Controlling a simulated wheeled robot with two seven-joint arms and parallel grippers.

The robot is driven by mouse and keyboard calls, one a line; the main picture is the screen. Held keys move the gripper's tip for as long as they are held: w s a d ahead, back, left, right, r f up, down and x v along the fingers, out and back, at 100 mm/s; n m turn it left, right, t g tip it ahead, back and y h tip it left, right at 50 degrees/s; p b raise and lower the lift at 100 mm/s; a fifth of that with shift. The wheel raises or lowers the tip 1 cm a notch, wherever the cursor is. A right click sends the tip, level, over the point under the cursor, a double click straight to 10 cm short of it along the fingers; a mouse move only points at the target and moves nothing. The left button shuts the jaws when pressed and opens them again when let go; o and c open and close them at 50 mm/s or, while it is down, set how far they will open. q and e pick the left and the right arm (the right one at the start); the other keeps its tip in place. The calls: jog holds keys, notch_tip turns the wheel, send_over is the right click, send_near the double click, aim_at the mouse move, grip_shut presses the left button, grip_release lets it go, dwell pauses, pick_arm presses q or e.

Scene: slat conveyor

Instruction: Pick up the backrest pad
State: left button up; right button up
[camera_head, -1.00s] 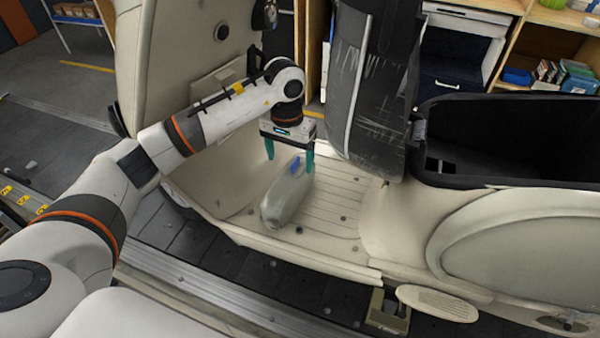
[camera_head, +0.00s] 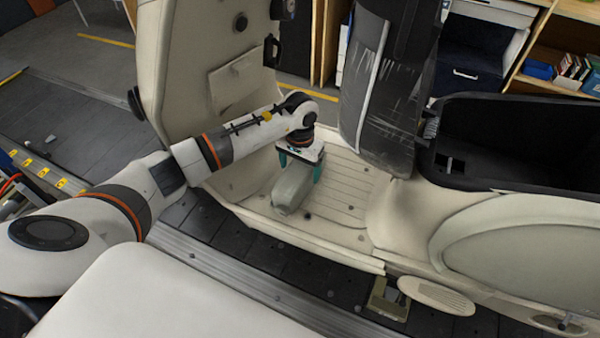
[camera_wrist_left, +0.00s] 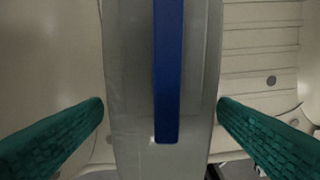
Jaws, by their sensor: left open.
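The backrest pad, a rounded grey piece (camera_head: 290,190) with a blue strip on top, lies on the cream footboard of the scooter body in the head view. My left gripper (camera_head: 300,166) is over its far part, with teal fingers pointing down on either side. In the left wrist view the pad (camera_wrist_left: 130,70) runs between the two open fingers (camera_wrist_left: 161,104), with its blue strip (camera_wrist_left: 168,70) along the middle. The gripper body hides the pad's far end in the head view. My right gripper is not in view.
The cream front shield (camera_head: 195,100) rises behind my left arm. A dark, plastic-wrapped seat (camera_head: 385,90) stands right of the gripper, beside an open black compartment (camera_head: 520,140). The ribbed footboard (camera_head: 345,200) right of the pad is clear. Shelves stand behind.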

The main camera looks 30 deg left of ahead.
pick_arm(q)
jog(key=shift+f, duration=0.9)
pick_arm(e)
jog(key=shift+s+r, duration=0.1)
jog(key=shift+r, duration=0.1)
pick_arm(q)
jog(key=shift+c, duration=0.3)
jog(key=c, duration=1.2)
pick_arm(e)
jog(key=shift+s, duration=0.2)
pick_arm(q)
jog(key=shift+w+r, duration=0.1)
jog(key=shift+r, duration=0.05)
